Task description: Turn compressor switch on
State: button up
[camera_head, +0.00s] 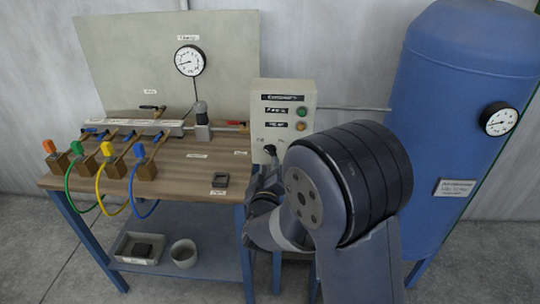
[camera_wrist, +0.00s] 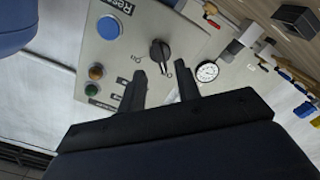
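The compressor switch is a black rotary knob (camera_wrist: 160,50) on a grey control box (camera_wrist: 135,45), with small markings beside it. In the head view the knob (camera_head: 270,150) sits low on the box (camera_head: 285,95), under the compressor label. My gripper (camera_wrist: 162,84) is open, with its two black fingers apart and nothing between them. In the wrist view the knob is just beyond the fingertips, roughly centred between them. In the head view my gripper (camera_head: 268,172) is just in front of and below the knob, partly hidden by my arm. Contact with the knob cannot be told.
The box also carries an orange lamp (camera_wrist: 96,72), a green lamp (camera_wrist: 92,88) and a blue reset button (camera_wrist: 109,27). A blue tank (camera_head: 450,120) with a gauge (camera_head: 499,119) stands right. A wooden workbench (camera_head: 205,172) with valves and coloured hoses stands left.

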aim_at(271, 154)
jog(key=w, duration=0.5)
jog(key=shift+d+p, duration=0.1)
jog(key=shift+p, duration=0.25)
grip_shut()
